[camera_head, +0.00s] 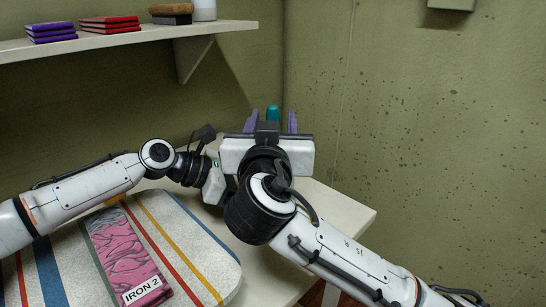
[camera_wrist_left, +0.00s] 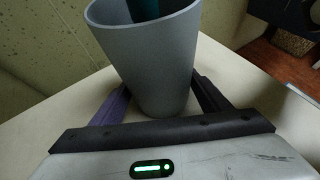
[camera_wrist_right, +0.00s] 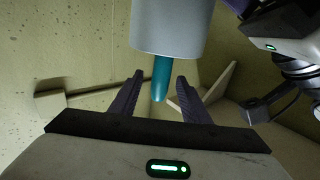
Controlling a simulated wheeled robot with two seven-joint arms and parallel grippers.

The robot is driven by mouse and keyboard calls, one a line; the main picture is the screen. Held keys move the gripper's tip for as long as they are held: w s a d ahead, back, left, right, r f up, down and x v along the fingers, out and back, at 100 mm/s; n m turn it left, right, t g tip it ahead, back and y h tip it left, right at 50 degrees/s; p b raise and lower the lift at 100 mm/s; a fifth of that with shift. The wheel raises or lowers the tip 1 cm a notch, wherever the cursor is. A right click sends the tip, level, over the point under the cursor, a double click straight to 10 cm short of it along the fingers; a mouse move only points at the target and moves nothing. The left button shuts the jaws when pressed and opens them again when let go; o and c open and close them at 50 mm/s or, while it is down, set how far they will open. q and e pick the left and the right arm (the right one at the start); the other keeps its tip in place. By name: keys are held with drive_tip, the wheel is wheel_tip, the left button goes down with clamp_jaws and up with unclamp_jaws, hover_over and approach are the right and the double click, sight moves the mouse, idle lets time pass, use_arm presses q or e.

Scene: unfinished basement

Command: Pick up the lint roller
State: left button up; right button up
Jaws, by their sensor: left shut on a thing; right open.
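The teal handle (camera_head: 272,113), which appears to belong to the lint roller, shows above my right gripper (camera_head: 272,122) in the head view. In the left wrist view a grey cup (camera_wrist_left: 155,60) stands between the fingers of my left gripper (camera_wrist_left: 162,98), shut on it; a teal part (camera_wrist_left: 145,8) shows inside. In the right wrist view the teal handle (camera_wrist_right: 161,78) sticks out of the grey cup (camera_wrist_right: 172,28). My right gripper's open fingers (camera_wrist_right: 160,82) are on either side of the handle, apparently not gripping it. The roller head is hidden in the cup.
A pale table (camera_head: 335,207) carries a striped ironing pad (camera_head: 185,220) with a pink patterned piece labelled "IRON 2" (camera_head: 125,255). A wall shelf (camera_head: 130,40) holds red and purple stacks, a brush and a white container. My two forearms meet close together. The table's right corner is clear.

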drive_tip(key=shift+w, duration=0.4)
drive_tip(key=shift+c, duration=0.3)
clamp_jaws()
drive_tip(key=shift+r, duration=0.1)
use_arm(q)
drive_tip(key=shift+r, duration=0.15)
use_arm(e)
wheel_tip(320, 180, up, 10)
use_arm(q)
wheel_tip(320, 180, up, 10)
drive_tip(key=p, duration=1)
use_arm(e)
wheel_tip(320, 180, up, 10)
use_arm(q)
drive_tip(key=shift+f, duration=0.2)
